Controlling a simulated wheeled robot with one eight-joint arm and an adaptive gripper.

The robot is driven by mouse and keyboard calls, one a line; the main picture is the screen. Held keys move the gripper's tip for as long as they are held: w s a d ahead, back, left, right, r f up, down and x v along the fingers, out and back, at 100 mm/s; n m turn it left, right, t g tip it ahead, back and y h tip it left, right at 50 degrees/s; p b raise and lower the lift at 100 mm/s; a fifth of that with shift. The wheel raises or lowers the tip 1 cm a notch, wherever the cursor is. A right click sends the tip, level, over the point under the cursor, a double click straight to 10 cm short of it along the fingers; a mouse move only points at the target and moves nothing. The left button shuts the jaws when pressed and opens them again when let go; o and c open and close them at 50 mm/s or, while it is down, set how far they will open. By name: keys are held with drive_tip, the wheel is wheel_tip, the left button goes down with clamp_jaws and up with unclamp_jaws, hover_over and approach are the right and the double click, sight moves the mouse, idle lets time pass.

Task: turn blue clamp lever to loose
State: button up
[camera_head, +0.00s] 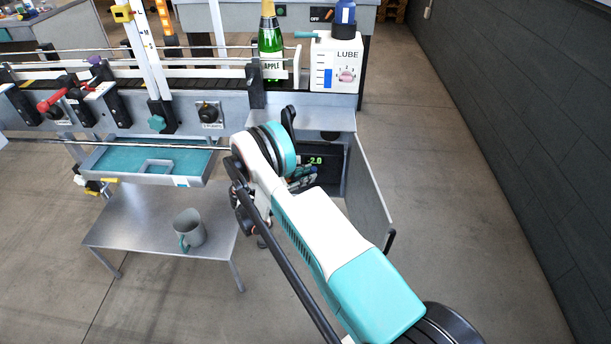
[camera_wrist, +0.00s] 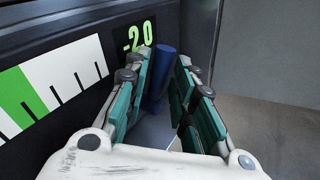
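The blue clamp lever (camera_wrist: 164,66) shows in the wrist view as an upright dark blue handle. My gripper (camera_wrist: 164,62) has its teal-padded fingers on either side of the lever. The fingers are apart, with the lever between their tips; contact is not clear. In the head view my gripper (camera_head: 303,178) reaches into the open cabinet under the line's right end. My arm hides the lever there. A green display (camera_head: 316,160) reads about -2.0, and it also shows in the wrist view (camera_wrist: 137,36).
A white-and-green scale (camera_wrist: 50,85) lies left of my fingers. The open cabinet door (camera_head: 370,195) stands close at the right. A metal table (camera_head: 140,225) with a grey mug (camera_head: 189,230) is at the left. The floor to the right is clear.

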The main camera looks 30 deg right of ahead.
drive_tip(key=a, duration=1.2)
drive_tip(key=shift+w+r, duration=0.3)
drive_tip(key=shift+r, duration=0.15)
